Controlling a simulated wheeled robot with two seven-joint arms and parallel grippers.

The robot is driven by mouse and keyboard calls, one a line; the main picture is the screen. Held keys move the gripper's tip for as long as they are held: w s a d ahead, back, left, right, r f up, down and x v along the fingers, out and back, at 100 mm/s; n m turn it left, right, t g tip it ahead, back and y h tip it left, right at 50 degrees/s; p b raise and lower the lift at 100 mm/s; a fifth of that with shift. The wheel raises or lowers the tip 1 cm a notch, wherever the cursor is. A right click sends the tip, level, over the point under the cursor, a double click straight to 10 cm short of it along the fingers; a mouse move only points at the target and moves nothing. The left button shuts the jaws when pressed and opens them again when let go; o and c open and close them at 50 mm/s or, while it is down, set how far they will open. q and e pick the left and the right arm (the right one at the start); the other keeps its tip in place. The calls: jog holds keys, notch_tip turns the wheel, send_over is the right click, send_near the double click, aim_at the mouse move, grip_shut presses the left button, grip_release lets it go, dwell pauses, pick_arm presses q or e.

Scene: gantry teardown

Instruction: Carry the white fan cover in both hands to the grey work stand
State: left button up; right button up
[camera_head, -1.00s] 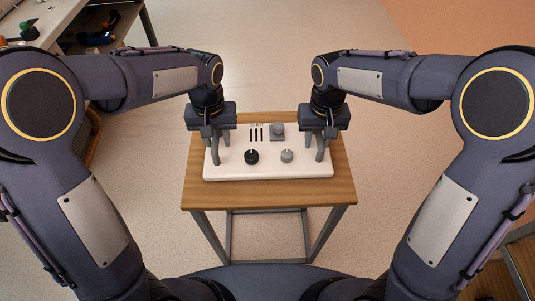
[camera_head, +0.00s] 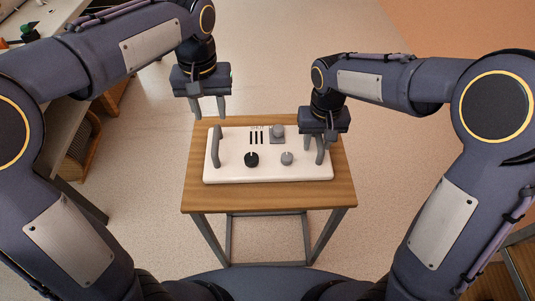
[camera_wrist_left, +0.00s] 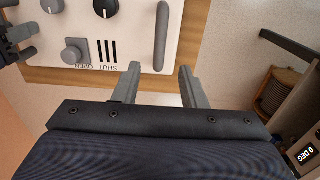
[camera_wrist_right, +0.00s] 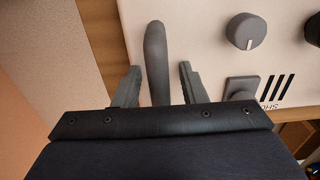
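The white fan cover (camera_head: 270,170) lies flat on a small table (camera_head: 268,196) with a wooden top and grey metal legs. It has a grey bar handle at each end, two knobs, slots and a square grey latch. My left gripper (camera_head: 208,110) is open and empty, above and behind the left handle (camera_head: 216,147). The left wrist view shows that handle (camera_wrist_left: 161,35) beyond the fingertips, clear of them. My right gripper (camera_wrist_right: 157,80) is at the right handle (camera_wrist_right: 155,55), with one finger on each side and visible gaps, so it is open around it.
Wooden furniture (camera_head: 522,258) shows at the lower right. The floor behind the table is clear.

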pick_arm(q)
jog(key=shift+r, duration=0.5)
pick_arm(e)
jog(key=shift+r, duration=0.25)
notch_tip(320, 180, up, 12)
jog(key=shift+f, duration=0.25)
